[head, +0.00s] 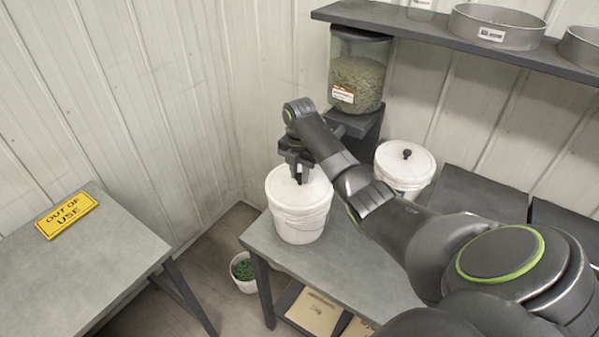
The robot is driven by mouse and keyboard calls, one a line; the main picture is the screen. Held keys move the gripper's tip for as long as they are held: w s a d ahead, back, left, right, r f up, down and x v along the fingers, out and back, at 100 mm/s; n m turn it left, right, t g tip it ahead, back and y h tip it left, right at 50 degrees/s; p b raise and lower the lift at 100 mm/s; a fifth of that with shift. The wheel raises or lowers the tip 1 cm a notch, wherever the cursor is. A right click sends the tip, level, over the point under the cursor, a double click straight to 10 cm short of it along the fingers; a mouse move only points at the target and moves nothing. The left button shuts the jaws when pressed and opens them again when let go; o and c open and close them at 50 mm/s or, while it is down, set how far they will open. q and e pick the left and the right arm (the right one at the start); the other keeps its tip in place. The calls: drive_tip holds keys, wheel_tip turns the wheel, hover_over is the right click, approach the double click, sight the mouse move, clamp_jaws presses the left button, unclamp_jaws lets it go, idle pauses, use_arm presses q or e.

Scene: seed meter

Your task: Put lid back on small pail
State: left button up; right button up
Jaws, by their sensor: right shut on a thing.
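A white pail (298,224) stands upright near the left end of the grey bench. Its white lid (280,186) lies at the pail's mouth, looking about level; whether it is fully seated I cannot tell. My right gripper (299,178) points down over the lid's middle and is shut on the lid's knob, which the fingers mostly hide. My left gripper is not in view.
A clear seed hopper (357,75) stands on a dark stand behind the pails. A shelf (436,31) with metal pans (497,27) hangs above right. A side table (85,262) with a yellow "OUT OF USE" sign (67,215) is at left.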

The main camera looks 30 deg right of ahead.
idle(0.4)
drive_tip(key=o, duration=1.5)
drive_tip(key=shift+o, duration=0.2)
drive_tip(key=shift+r, duration=0.1)
drive_tip(key=shift+r, duration=3.4)
clamp_jaws()
drive_tip(key=shift+f, duration=0.2)
